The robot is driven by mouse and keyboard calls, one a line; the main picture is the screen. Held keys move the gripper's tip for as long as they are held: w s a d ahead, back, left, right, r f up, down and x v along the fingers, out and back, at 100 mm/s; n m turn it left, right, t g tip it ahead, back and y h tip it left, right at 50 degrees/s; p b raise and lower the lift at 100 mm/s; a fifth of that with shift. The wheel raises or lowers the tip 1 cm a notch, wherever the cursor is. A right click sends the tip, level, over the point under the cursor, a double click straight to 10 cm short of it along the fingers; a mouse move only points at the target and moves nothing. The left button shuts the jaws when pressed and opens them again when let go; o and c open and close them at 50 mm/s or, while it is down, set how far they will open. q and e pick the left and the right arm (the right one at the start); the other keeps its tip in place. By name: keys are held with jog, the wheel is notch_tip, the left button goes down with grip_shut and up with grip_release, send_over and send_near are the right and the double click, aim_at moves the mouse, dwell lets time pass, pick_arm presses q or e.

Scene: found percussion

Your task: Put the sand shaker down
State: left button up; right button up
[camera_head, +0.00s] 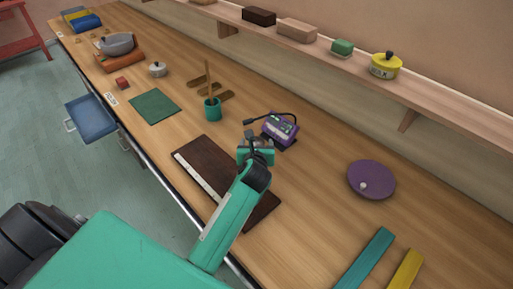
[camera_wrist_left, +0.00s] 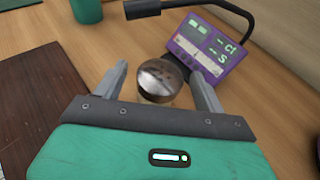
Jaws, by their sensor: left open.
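The sand shaker (camera_wrist_left: 158,80) shows in the left wrist view as a small round container with a shiny, dotted metal lid. It stands on the wooden bench between the fingers of my left gripper (camera_wrist_left: 159,74). The fingers are apart, one on each side of the shaker, and gaps show beside it. In the head view my left gripper (camera_head: 256,152) is over the bench, between the dark board and the purple meter. The shaker is hidden there behind the gripper. My right gripper is in neither view.
The purple meter (camera_head: 280,129) with its bent microphone arm stands close beyond the gripper. A dark board (camera_head: 207,165) lies nearer the front edge. A teal cup (camera_head: 212,110) with sticks, a green mat (camera_head: 153,106) and a purple disc (camera_head: 371,180) are around. Bare bench lies toward the disc.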

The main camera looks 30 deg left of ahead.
pick_arm(q)
jog(key=shift+w+a+f, duration=0.15)
jog(key=shift+w+a, duration=0.05)
jog(key=shift+w, duration=0.25)
jog(key=c, duration=1.3)
